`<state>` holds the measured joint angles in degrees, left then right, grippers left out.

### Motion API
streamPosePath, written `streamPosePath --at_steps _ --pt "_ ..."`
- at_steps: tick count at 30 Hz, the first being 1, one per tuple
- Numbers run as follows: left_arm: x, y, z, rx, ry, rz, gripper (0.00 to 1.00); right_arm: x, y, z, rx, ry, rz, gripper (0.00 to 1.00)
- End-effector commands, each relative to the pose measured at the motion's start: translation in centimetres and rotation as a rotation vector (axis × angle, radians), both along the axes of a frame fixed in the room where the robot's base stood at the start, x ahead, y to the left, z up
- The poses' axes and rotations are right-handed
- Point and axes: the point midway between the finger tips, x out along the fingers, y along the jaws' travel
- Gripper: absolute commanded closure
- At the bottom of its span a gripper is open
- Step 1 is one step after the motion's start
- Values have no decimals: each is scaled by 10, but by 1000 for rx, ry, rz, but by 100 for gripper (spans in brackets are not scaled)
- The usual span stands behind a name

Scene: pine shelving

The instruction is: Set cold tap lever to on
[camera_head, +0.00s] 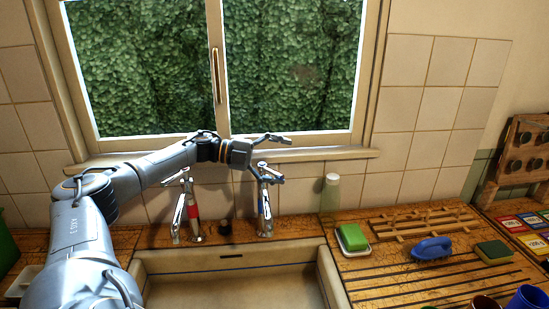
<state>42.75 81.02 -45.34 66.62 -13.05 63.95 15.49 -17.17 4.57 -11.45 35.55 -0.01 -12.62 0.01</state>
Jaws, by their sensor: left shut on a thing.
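The cold tap (264,212), chrome with a blue band, stands upright behind the sink at its right side. Its lever (270,177) is at the top, partly covered by my gripper. My left gripper (274,160) reaches in from the left, with one finger above the lever and the other down at it. It is shut on the lever, though the exact contact is hard to see. The hot tap (193,216), with a red band, stands to the left, below my left arm. My right gripper is not in view.
A pale sink (230,285) lies in front of the taps. A window (300,70) is behind.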

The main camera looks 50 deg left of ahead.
Motion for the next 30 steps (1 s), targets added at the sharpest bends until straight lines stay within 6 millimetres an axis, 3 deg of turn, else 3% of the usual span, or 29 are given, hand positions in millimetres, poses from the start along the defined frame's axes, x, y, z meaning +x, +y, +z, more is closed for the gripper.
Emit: streamPosePath --at_steps 1,8,20,22,30 --pt "0 3 18 -19 -30 3 39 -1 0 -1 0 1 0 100" --pt "-10 16 18 -16 -31 4 49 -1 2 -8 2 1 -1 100" --pt "-26 40 19 -15 -33 7 51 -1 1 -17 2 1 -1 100" --pt "-29 44 19 -14 -33 7 65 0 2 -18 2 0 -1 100" --pt "-41 57 16 -12 -28 1 65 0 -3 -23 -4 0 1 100"
